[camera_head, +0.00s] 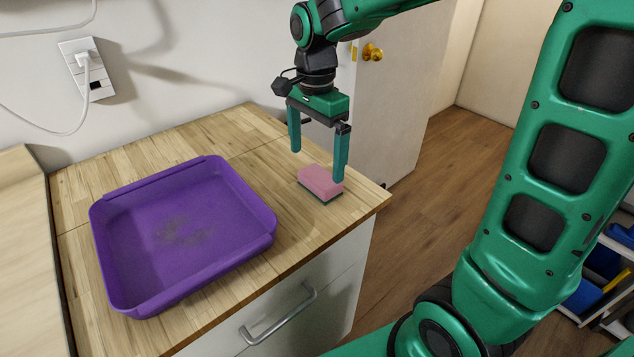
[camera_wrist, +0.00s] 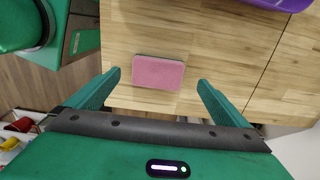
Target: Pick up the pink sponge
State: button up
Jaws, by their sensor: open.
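The pink sponge (camera_head: 321,182) has a dark green underside and lies flat on the wooden countertop (camera_head: 285,225), near its right corner. It also shows in the wrist view (camera_wrist: 158,73), ahead of and between the fingertips. My gripper (camera_head: 317,167) is open and empty, pointing down over the sponge. In the head view the right finger overlaps the sponge's right end, and the left finger is above its far left side. In the wrist view both fingers (camera_wrist: 160,80) stand apart on either side of the sponge, and no contact shows.
A purple tray (camera_head: 250,200) stands on the countertop to the left of the sponge. A wall outlet with a plugged cord (camera_head: 85,65) is behind. The counter's right edge lies close to the sponge. A door with a brass knob (camera_head: 372,52) is beyond.

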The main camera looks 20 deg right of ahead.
aim_at(320, 175)
jog(key=shift+d+f, duration=0.15)
jog(key=shift+f, duration=1)
jog(key=shift+d+f, duration=0.2)
jog(key=shift+f, duration=0.9)
jog(key=shift+d+f, duration=0.15)
jog(key=shift+f, duration=1)
jog(key=c, duration=1.2)
